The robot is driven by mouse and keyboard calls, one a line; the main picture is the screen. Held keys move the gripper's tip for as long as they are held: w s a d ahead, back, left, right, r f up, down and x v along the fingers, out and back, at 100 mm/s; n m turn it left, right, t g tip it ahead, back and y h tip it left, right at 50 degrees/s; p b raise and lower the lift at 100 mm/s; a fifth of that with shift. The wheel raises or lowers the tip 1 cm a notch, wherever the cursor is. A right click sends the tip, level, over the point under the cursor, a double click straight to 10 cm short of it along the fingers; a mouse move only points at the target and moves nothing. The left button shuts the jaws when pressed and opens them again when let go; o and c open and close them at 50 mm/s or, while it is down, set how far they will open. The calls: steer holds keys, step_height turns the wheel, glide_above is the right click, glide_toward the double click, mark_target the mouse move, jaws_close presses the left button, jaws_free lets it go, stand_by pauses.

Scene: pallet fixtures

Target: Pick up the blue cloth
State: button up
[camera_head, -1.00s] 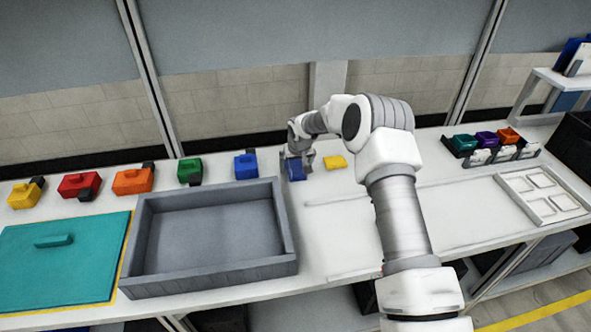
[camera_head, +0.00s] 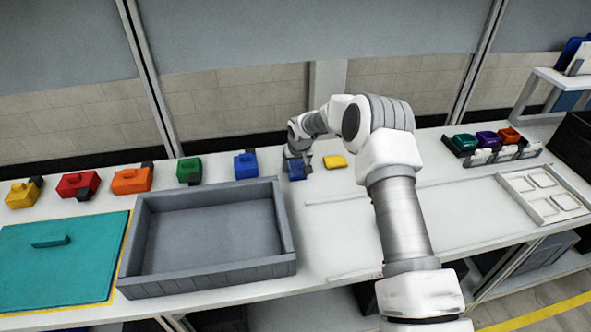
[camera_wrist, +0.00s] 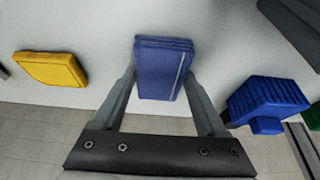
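The blue cloth (camera_wrist: 163,68) is a folded, dark blue block with layered edges. In the wrist view it sits between the two fingers of my gripper (camera_wrist: 160,75), with a fingertip against each side. In the head view the cloth (camera_head: 297,171) shows at my gripper (camera_head: 298,162) near the back of the white table, right of the grey tray. The gripper looks shut on the cloth. I cannot tell whether the cloth is clear of the table.
A yellow block (camera_head: 335,161) lies close to the right of the cloth, and a blue container (camera_head: 246,166) to the left. The grey tray (camera_head: 287,230) stands front left. Other coloured containers line the back edge. Table is free in front of the gripper.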

mark_target(295, 163)
steer(key=c, duration=0.7)
steer(key=shift+c, duration=0.2)
steer(key=shift+r, duration=0.15)
steer(key=shift+r+p, duration=0.35)
steer(key=shift+p, duration=0.15)
step_height(295, 163, up, 3)
steer(key=shift+r+b, duration=0.15)
steer(key=shift+b, duration=0.2)
steer(key=s+d+r, duration=0.4)
steer(key=d+r, duration=0.3)
steer(key=d, duration=0.4)
steer(key=shift+b, duration=0.4)
steer(key=shift+r, duration=0.1)
